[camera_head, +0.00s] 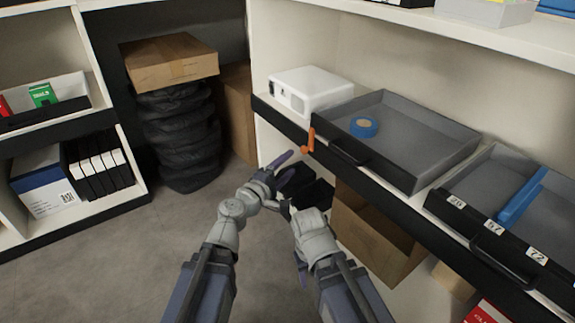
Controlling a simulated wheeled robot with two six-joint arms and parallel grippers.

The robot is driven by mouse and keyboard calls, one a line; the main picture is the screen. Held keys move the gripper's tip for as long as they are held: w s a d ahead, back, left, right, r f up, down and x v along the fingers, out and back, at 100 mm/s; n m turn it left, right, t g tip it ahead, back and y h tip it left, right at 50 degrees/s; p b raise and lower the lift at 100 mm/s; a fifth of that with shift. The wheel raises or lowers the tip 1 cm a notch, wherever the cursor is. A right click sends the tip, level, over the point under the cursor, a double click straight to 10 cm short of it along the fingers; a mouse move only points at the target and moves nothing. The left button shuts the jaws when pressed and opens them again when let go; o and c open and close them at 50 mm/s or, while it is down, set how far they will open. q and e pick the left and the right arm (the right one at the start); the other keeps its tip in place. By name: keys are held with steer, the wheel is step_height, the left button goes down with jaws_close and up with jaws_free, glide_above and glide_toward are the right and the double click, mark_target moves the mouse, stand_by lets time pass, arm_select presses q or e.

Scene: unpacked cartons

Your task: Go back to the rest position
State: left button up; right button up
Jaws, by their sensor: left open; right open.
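My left gripper (283,168) is held out in front of the shelf, below its black front edge. Its dark purple fingers are apart with nothing between them. My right gripper (294,238) is lower, close to the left arm and partly hidden by its own wrist. One purple finger shows below the wrist, and I see nothing held. Both arms reach forward from the bottom of the view, with the grippers near each other. An orange object (308,143) is at the shelf edge, just above and right of the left gripper.
A grey tray (440,134) with a blue tape roll (363,127) stands on the right shelf, beside a white box (312,90). Another tray (482,226) holds a blue bar. Open cartons (375,245) sit below. A carton (168,62) tops a black stack. Floor at left is clear.

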arm_select(q)
steer(key=s+a+f+m+g+y, duration=0.1)
steer(key=s+f+m+g, duration=0.25)
steer(key=f+m, duration=0.2)
steer(key=s+f+m+g+y, duration=0.1)
steer(key=s+f+m+g, duration=0.3)
steer(key=f, duration=0.3)
steer(key=s+a+f+m+g+y, duration=0.1)
steer(key=s+a+f+g+y, duration=0.15)
steer(key=a, duration=0.25)
steer(key=s+a+f+m+g+y+p, duration=0.1)
steer(key=s+a+f+g+y, duration=0.15)
steer(key=a, duration=0.25)
steer(key=s+a+f+m+g+y, duration=0.1)
steer(key=s+a+f+g+y, duration=0.15)
steer(key=a, duration=0.25)
steer(key=s+d+r+m+p, duration=0.15)
steer(key=d+r+p, duration=0.25)
steer(key=r+p, duration=0.4)
steer(key=s+d+r+m+y+p, duration=0.1)
steer(key=s+d+r+p, duration=0.25)
steer(key=r+p, duration=0.45)
steer(key=s+d+r+m+p, duration=0.15)
steer(key=d+r+p, duration=0.25)
steer(key=r+p, duration=0.5)
step_height(320, 180, up, 34)
steer(key=p, duration=3.4)
steer(key=shift+r, duration=0.2)
